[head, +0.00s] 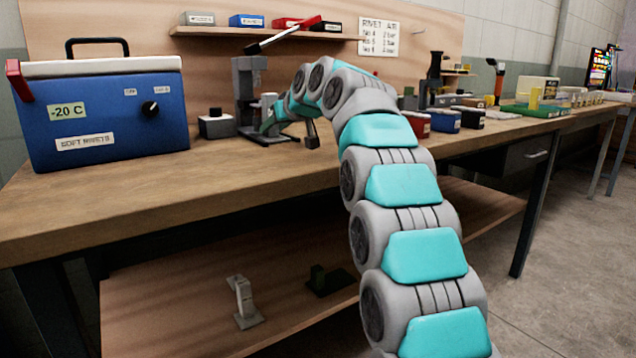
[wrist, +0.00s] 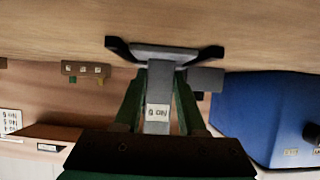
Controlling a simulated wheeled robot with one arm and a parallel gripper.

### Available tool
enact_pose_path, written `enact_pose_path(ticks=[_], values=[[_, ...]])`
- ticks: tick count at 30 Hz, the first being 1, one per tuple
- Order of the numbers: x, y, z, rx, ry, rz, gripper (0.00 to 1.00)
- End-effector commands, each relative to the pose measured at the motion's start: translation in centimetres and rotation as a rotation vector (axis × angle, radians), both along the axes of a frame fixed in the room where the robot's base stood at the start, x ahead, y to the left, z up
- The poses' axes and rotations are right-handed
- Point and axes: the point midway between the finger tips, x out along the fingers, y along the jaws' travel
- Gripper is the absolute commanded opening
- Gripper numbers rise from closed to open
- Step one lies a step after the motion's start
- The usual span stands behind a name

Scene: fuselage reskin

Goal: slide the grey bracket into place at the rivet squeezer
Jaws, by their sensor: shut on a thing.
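The rivet squeezer (head: 248,90) stands upright on the bench in the head view, with a dark splayed base and a long red-tipped lever. In the wrist view, which is upside down, its base (wrist: 165,52) shows just beyond my fingertips. My gripper (wrist: 159,90) has green fingers and is shut on the grey bracket (wrist: 158,112), which carries a small white label. In the head view my gripper (head: 270,122) is low at the right side of the squeezer, and my arm partly hides it. I cannot tell whether the bracket touches the squeezer.
A blue cooler box (head: 105,115) stands left on the bench. A wall shelf (head: 265,33) with small boxes hangs above. Several bins (head: 445,119) stand to the right. The front bench edge is clear.

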Motion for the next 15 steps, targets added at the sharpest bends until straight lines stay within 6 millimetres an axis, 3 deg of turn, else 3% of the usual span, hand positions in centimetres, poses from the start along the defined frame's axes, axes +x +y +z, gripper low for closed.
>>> enact_pose_path(ticks=[15], values=[[1.09,0.76,-0.01,0.001,-0.001,0.000,0.00]])
